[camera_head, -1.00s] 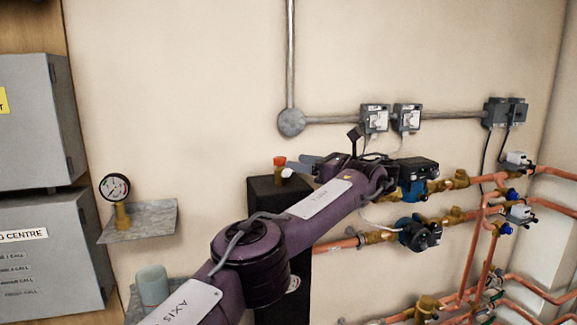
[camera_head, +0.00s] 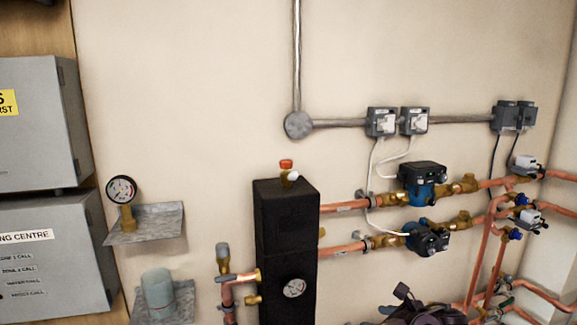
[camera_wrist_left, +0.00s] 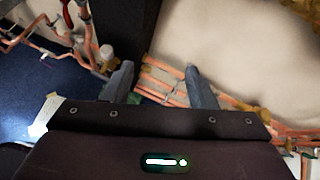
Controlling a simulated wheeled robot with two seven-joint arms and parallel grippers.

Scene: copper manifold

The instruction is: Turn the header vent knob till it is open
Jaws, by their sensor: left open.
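The header vent is a small brass fitting (camera_head: 287,182) with a red cap (camera_head: 286,164) on top of the tall black header (camera_head: 286,235) in the head view. A small white knob (camera_head: 293,176) sits on its right side; it is too small to tell how far it is turned. My left gripper (camera_wrist_left: 160,82) is open and empty in the left wrist view, its two fingers apart with pipework beyond them. In the head view only a purple part of my arm shows at the bottom edge, well below the vent. My right gripper is out of view.
Copper pipes with two pumps (camera_head: 423,184) run right from the header. A pressure gauge (camera_head: 121,190) and a grey cylinder (camera_head: 158,292) stand on brackets (camera_head: 150,222) at left, beside grey cabinets (camera_head: 35,125).

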